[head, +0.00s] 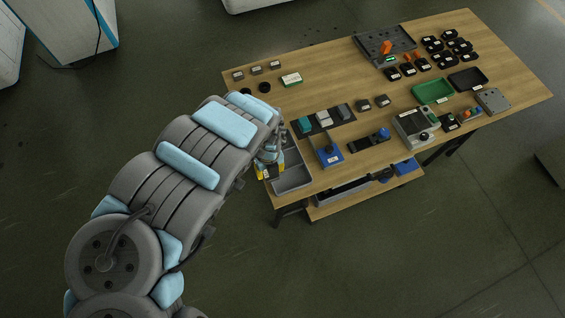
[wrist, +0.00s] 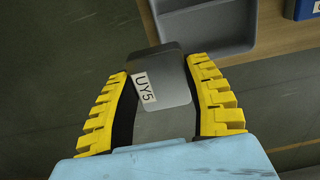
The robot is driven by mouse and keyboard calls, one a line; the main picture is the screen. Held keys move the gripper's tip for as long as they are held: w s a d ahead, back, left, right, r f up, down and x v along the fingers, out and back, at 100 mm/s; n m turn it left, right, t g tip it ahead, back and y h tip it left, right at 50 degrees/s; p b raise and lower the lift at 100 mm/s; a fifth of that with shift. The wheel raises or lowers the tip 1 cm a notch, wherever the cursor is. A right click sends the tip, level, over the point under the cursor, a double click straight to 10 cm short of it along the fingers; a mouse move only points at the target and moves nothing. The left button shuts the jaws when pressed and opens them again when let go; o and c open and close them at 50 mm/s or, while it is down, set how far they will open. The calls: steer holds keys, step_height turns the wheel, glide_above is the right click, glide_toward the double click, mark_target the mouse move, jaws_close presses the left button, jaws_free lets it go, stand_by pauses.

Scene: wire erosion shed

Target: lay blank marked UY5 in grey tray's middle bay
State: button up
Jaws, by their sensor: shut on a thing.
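The blank (wrist: 168,82), a flat grey metal plate with a white UY5 label, is between the yellow fingers of my gripper (wrist: 158,68) in the wrist view. My gripper is shut on it. The blank is not clear in the head view.
A blue block (head: 329,152) stands right of the tray, close to it. The wooden table (head: 330,82) also holds a green tray (head: 432,91) and a dark fixture tray (head: 372,43) farther away.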

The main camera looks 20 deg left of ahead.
steer(key=w+f+b, duration=0.1)
steer(key=w+b, duration=0.1)
steer(key=b, duration=0.1)
steer(key=w+f+b, duration=0.2)
steer(key=w+b, duration=0.1)
steer(key=b, duration=0.1)
steer(key=w+f+b, duration=0.2)
steer(key=b, duration=0.2)
steer(key=shift+w+d, duration=0.15)
steer(key=shift+d, duration=0.05)
steer(key=shift+w+f+b, duration=0.6)
steer(key=shift+w+f, duration=0.25)
steer(key=shift+f, duration=0.05)
steer(key=shift+w+a+f, duration=0.1)
steer(key=shift+w+f, duration=0.2)
steer(key=shift+w, duration=0.1)
steer(key=shift+w+f+b, duration=0.3)
steer(key=shift+f+b, duration=0.05)
steer(key=shift+f, duration=1.55)
steer(key=shift+f+b, duration=0.15)
steer(key=shift+b, duration=0.15)
steer(key=o, duration=1.2)
